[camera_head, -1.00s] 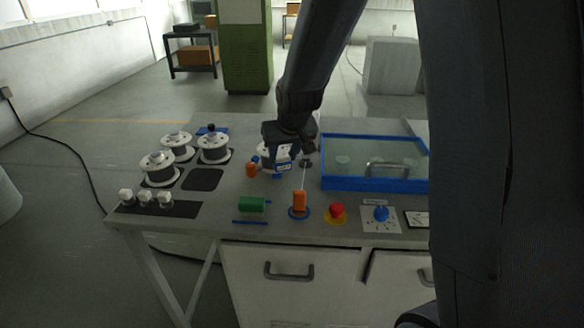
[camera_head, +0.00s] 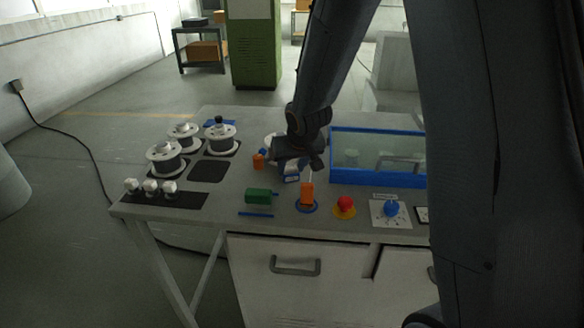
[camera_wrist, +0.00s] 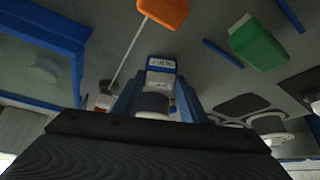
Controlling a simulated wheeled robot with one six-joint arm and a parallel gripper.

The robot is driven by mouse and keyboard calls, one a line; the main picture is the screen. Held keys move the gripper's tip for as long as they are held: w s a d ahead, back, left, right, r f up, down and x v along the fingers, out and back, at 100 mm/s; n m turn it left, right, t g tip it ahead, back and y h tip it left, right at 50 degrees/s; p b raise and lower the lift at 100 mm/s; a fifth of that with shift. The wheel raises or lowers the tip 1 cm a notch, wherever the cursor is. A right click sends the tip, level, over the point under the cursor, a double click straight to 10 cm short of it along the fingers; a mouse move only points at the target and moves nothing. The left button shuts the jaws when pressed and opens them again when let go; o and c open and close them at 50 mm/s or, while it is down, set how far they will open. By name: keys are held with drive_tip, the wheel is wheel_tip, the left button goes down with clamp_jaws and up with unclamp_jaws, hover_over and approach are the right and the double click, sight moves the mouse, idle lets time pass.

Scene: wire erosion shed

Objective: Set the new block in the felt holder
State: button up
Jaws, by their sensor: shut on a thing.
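My gripper (camera_wrist: 157,88) is over the middle of the bench in the head view, pointing down. In the wrist view its two blue fingers are closed around a small white piece (camera_wrist: 160,66) with a blue-and-white label. That piece shows in the head view (camera_head: 291,178) just under the jaws, partly hidden by them. A grey round part shows between the fingers, and I cannot tell whether it belongs to the piece.
A green block (camera_head: 258,196), red button (camera_head: 345,205) and blue knob (camera_head: 391,207) line the front. Spools (camera_head: 166,158) stand left; a blue-rimmed tank (camera_head: 375,179) stands right. A dark pad (camera_head: 208,171) is bare.

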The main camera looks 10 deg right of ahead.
drive_tip(key=shift+f, duration=0.15)
drive_tip(key=o, duration=1.1)
drive_tip(key=shift+c, duration=0.2)
